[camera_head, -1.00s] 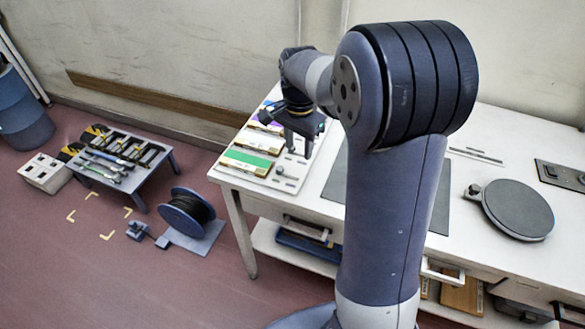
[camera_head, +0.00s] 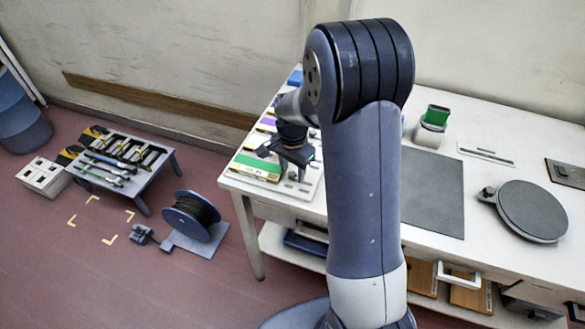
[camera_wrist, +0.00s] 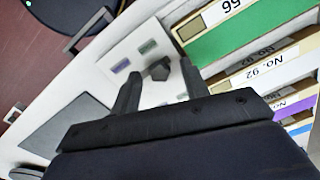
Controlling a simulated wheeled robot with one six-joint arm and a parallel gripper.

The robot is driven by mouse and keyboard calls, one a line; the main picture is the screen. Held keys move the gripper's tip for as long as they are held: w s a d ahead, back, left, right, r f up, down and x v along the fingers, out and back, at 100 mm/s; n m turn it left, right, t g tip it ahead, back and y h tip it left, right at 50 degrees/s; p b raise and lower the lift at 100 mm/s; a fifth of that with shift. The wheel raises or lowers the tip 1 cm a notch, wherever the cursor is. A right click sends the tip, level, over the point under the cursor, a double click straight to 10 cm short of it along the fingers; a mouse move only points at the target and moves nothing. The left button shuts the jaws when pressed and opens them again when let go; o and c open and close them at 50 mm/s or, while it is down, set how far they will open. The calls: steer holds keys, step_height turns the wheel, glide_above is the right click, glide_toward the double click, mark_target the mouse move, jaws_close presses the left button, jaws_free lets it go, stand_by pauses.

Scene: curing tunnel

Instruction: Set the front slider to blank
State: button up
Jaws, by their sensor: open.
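My gripper (camera_head: 284,163) is open and points down over the front left part of the workbench. In the wrist view its two fingers (camera_wrist: 160,72) lie on either side of a small dark knob (camera_wrist: 159,71) on a white panel (camera_wrist: 110,62). I cannot tell how far above the knob the fingertips are. I see no readable "blank" marking. In the head view the panel is small and partly hidden by my gripper.
Green-faced (camera_wrist: 250,40) and white-faced numbered items (camera_wrist: 265,68) lie close beside the panel. A grey mat (camera_head: 432,195), a round dark plate (camera_head: 532,210) and a green-topped container (camera_head: 435,118) are on the bench (camera_head: 480,125). A cable reel (camera_head: 190,215) stands on the floor.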

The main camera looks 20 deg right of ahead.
jaws_close()
stand_by(0.3)
steer(key=shift+s+d, duration=0.7)
steer(key=shift+d, duration=0.3)
jaws_free()
steer(key=shift+a, duration=0.1)
steer(key=shift+r, duration=0.1)
